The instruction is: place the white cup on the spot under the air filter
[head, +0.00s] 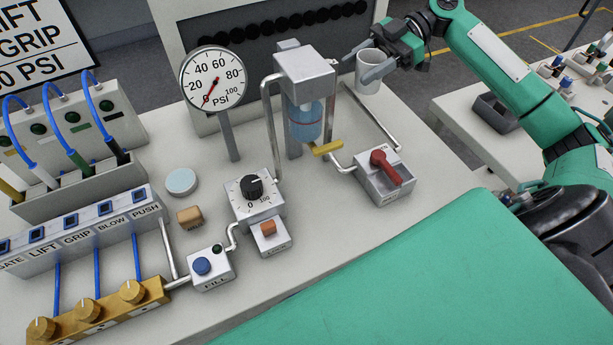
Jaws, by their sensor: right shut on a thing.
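The white cup (368,85) is at the back right of the bench, upright, with its upper part partly covered by my right gripper (364,62). The right gripper is shut on the cup near its rim. Whether the cup's base touches the bench is hard to tell. The air filter (305,120) has a grey metal head and a clear blue bowl with a yellow lever (327,148) at its lower end. It stands to the left of the cup and nearer to me. The spot under the filter cannot be made out clearly. My left gripper is not in view.
A metal pipe (372,115) runs between the cup and the filter. A red-handled valve box (384,176) stands right of the filter. A pressure gauge (213,79), a dial box (255,195) and a pale round disc (182,182) are to the left.

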